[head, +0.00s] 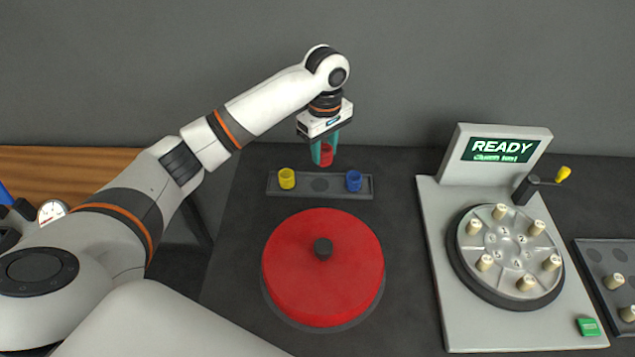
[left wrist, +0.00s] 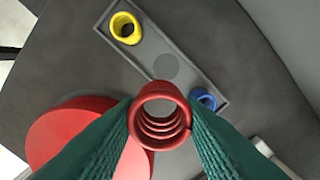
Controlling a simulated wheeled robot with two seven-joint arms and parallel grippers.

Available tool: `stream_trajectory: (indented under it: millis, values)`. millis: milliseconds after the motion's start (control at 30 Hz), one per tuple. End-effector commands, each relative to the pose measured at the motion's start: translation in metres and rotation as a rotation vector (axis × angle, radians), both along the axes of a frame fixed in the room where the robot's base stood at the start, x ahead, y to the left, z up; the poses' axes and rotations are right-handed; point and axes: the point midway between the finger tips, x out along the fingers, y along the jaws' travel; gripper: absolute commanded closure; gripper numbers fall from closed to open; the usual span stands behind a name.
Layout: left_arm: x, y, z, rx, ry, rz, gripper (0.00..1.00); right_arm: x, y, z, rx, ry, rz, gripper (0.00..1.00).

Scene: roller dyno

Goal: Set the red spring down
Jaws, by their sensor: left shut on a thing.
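The red spring (head: 327,155) is held between the teal fingers of my left gripper (head: 325,150), above the far edge of the spring tray (head: 337,194). In the left wrist view the red spring (left wrist: 160,115) sits between both fingers, its coils seen from the end. The tray holds a yellow spring (head: 287,178) at its left and a blue spring (head: 354,180) at its right. An empty dark round spot (left wrist: 165,67) lies between them. The held spring appears clear of the tray. My right gripper is not in view.
A large red disc (head: 310,260) with a black knob stands in front of the tray. To the right is a grey machine (head: 436,230) with a round plate of pegs, a crank and a READY screen (head: 501,150). Another tray (head: 592,252) with pegs sits at the right edge.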

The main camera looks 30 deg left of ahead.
Motion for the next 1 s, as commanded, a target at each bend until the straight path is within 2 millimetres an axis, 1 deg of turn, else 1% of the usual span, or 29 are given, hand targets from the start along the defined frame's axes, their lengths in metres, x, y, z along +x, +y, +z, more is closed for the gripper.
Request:
stream_trajectory:
  millis: [33, 100, 167, 233, 500, 667, 833, 900, 1000]
  values:
    - [0.007, 0.005, -0.004, -0.002, 0.002, 0.074, 0.88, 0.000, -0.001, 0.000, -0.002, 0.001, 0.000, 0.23]
    - [0.014, 0.013, -0.007, 0.000, 0.001, 0.159, 0.88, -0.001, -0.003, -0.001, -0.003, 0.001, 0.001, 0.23]
    - [0.017, 0.017, -0.010, -0.001, 0.002, 0.209, 0.88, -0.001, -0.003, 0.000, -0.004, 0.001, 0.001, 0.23]
    - [0.019, 0.019, -0.017, 0.002, 0.004, 0.244, 0.88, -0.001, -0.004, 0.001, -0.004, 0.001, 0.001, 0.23]
    - [0.019, 0.021, -0.064, 0.002, 0.002, 0.254, 0.88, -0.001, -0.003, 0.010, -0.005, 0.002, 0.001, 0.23]
    - [0.019, 0.020, -0.079, 0.002, 0.003, 0.252, 0.88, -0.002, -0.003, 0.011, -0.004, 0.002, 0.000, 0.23]
    - [0.019, 0.020, -0.103, 0.002, 0.003, 0.252, 0.88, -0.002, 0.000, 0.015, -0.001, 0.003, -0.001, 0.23]
    - [0.019, 0.021, -0.109, 0.003, 0.000, 0.252, 0.88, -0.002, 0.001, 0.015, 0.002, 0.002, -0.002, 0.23]
    - [0.020, 0.020, -0.112, 0.002, -0.001, 0.250, 0.88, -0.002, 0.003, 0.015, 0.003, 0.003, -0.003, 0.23]
